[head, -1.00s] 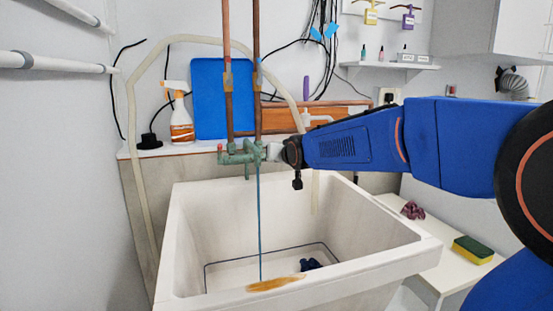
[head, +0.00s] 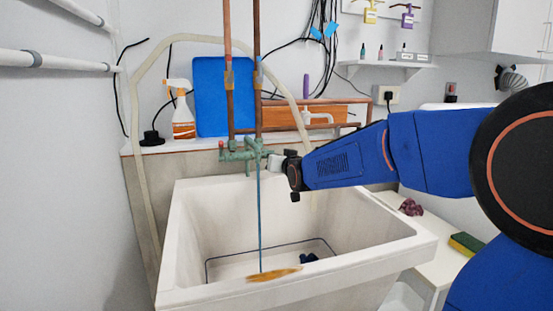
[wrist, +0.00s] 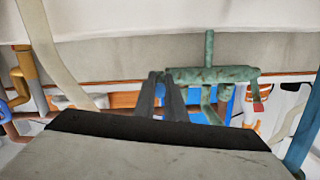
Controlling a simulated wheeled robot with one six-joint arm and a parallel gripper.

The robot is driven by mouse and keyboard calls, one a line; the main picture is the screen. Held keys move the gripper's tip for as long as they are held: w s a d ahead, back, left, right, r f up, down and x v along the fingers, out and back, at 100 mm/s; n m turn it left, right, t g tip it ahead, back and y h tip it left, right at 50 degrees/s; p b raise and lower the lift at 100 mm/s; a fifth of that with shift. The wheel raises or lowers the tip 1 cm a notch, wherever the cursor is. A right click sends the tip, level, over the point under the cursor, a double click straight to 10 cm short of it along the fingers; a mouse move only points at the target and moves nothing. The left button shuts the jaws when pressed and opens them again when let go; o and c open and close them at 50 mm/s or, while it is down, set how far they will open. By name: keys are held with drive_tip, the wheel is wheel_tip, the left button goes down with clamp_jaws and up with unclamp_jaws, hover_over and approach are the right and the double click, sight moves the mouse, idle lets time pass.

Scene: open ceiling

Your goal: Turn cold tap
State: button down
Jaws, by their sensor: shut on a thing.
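The green tap fitting (head: 238,155) stands above the back rim of the sink, with a red knob (head: 221,145) on its left end. It also shows in the wrist view (wrist: 215,74), upside down. My gripper (head: 273,162) is at the right end of the fitting, on the side away from the red knob. Its two dark fingers (wrist: 162,98) are close together there in the wrist view. They are shut on the cold tap handle, which is mostly hidden between them. A thin blue line (head: 260,225) runs from the fitting down into the sink.
The white sink (head: 330,270) lies below my gripper, with a brown stain (head: 273,274) and a dark blue item (head: 309,259). Copper pipes (head: 258,105), a blue board (head: 210,97) and a spray bottle (head: 182,115) are behind. A bench (head: 440,262) is right.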

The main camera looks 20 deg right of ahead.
drive_tip(key=shift+f+t, duration=0.35)
drive_tip(key=shift+t, duration=0.15)
drive_tip(key=c, duration=1.8)
unclamp_jaws()
drive_tip(key=shift+r, duration=0.1)
drive_tip(key=shift+s, duration=0.7)
drive_tip(key=s, duration=1.6)
drive_tip(key=shift+d+r, duration=0.25)
drive_tip(key=shift+r, duration=0.15)
